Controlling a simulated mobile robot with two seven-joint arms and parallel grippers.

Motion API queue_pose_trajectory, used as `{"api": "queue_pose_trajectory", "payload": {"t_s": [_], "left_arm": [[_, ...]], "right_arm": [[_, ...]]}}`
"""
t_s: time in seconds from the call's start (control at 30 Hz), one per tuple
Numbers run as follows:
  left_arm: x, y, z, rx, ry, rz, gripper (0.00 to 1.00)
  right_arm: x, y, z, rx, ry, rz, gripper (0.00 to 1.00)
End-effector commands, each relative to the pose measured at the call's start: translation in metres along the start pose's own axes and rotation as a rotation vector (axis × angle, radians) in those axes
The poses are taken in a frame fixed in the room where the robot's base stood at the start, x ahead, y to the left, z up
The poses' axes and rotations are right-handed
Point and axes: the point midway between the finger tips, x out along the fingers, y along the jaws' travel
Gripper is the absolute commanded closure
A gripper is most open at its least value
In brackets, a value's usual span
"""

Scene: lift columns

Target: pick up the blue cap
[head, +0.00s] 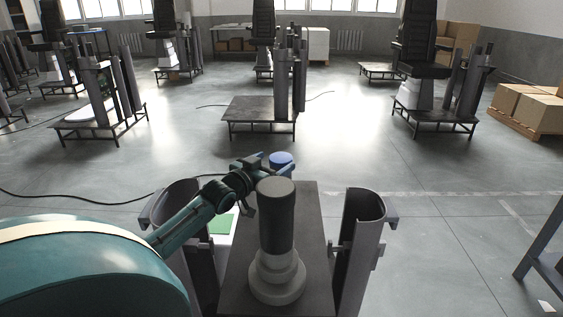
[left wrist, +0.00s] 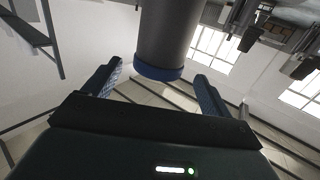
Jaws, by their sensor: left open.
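In the left wrist view the blue cap (left wrist: 160,72) is a blue band at the end of a dark grey cylinder (left wrist: 168,30). My left gripper (head: 262,161) is open, close to the left of the cap in the head view. In the left wrist view its two blue fingers (left wrist: 158,86) appear on either side of the cap, with visible gaps. I cannot tell how far the cap reaches between them. My right gripper is not in view.
The near column stands on a dark platform (head: 315,235) between two grey curved uprights (head: 361,235). More platforms with columns, such as one in the middle (head: 258,110), stand farther back. Cartons (head: 530,108) sit on a pallet at right. A table frame (head: 543,240) stands at right. Open floor lies between.

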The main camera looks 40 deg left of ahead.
Motion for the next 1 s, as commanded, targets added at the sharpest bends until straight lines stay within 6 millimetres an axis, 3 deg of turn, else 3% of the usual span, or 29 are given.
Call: {"api": "queue_pose_trajectory", "payload": {"t_s": [0.17, 0.53, 0.87, 1.0], "left_arm": [[0.009, 0.000, -0.001, 0.000, 0.001, 0.000, 0.16], [0.053, 0.002, 0.000, 0.000, 0.001, 0.000, 0.16], [0.057, 0.002, 0.001, 0.000, 0.000, 0.000, 0.16], [0.057, 0.002, 0.001, 0.001, 0.000, 0.000, 0.27]], "right_arm": [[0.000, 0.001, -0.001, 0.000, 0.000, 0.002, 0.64], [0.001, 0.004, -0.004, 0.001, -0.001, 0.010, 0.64], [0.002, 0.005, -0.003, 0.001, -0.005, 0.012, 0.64], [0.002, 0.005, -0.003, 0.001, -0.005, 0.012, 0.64]]}}
